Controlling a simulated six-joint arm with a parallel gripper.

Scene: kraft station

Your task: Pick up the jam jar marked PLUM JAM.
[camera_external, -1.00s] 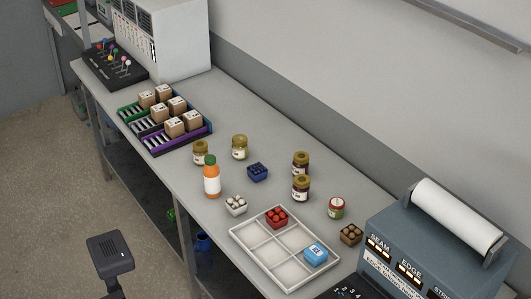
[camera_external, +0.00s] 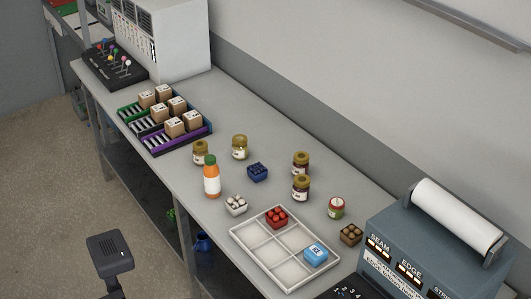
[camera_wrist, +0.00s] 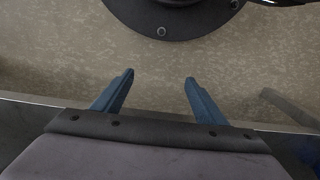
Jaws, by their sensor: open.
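Several jam jars stand upright on the grey bench in the external view, and their labels are too small to read, so I cannot tell which is PLUM JAM. Two dark jars with olive lids, a rear jar (camera_external: 301,165) and a front jar (camera_external: 300,188), stand close together right of centre. A paler jar (camera_external: 239,147) and a brownish jar (camera_external: 200,153) stand further left. A short jar (camera_external: 336,208) has a red and white top. My gripper (camera_wrist: 160,77) is open and empty in the wrist view, its two blue fingers apart above speckled floor. No jar shows there.
A blue crate (camera_external: 257,172) and white crate (camera_external: 236,204) sit among the jars. A divided tray (camera_external: 262,253) and brown crate (camera_external: 350,234) lie in front of the grey machine (camera_external: 428,250).

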